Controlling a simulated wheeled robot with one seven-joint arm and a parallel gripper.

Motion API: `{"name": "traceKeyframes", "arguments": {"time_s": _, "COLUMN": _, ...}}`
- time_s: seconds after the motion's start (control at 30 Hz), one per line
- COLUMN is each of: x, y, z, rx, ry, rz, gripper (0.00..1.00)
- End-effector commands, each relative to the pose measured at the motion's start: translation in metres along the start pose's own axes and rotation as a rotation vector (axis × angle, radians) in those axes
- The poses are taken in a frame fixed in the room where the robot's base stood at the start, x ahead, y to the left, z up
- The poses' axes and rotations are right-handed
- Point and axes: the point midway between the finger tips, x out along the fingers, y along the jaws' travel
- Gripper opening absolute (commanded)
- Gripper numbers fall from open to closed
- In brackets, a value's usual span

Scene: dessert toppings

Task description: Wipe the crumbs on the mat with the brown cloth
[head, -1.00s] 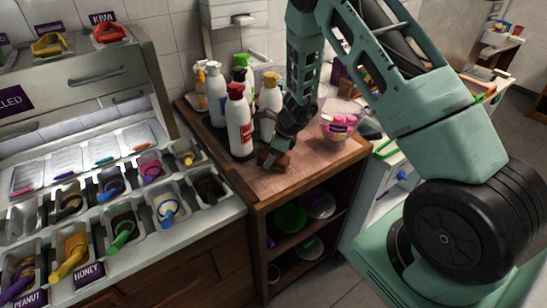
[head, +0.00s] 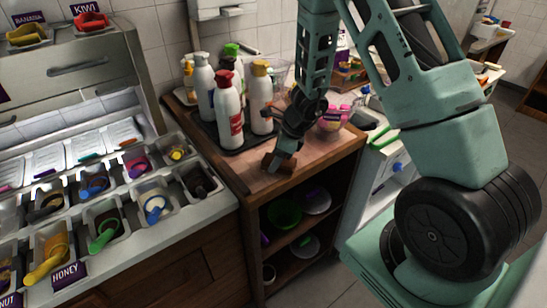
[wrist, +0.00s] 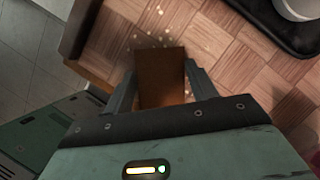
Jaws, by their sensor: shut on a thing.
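My gripper (head: 280,160) is shut on the brown cloth (wrist: 161,75), which looks like a small folded block between the fingers in the wrist view. In the head view the cloth (head: 276,163) is low over the front part of the wooden counter top. Pale crumbs (wrist: 158,38) lie scattered around the far end of the cloth in the wrist view. The mat (wrist: 275,68) appears as a wood-patterned surface under them; it also shows in the head view (head: 240,172). I cannot tell whether the cloth touches the mat.
Several bottles (head: 230,112) stand on a dark tray (wrist: 262,20) behind and left of my gripper. A clear bowl of pink and yellow pieces (head: 331,122) is to the right. The counter's wooden edge (wrist: 88,68) is close. Topping bins (head: 155,205) fill the left.

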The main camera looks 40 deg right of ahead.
Motion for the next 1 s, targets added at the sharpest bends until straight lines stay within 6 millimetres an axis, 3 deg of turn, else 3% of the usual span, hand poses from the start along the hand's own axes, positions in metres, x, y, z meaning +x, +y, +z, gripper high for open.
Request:
{"name": "traceKeyframes", "arguments": {"time_s": 0.47, "x": -0.01, "y": 0.023, "z": -0.021, "rx": 0.001, "ry": 0.001, "rz": 0.0, "gripper": 0.21}}
{"name": "traceKeyframes", "arguments": {"time_s": 1.0, "x": -0.002, "y": 0.039, "z": -0.007, "rx": 0.0, "ry": 0.001, "rz": 0.001, "gripper": 0.2}}
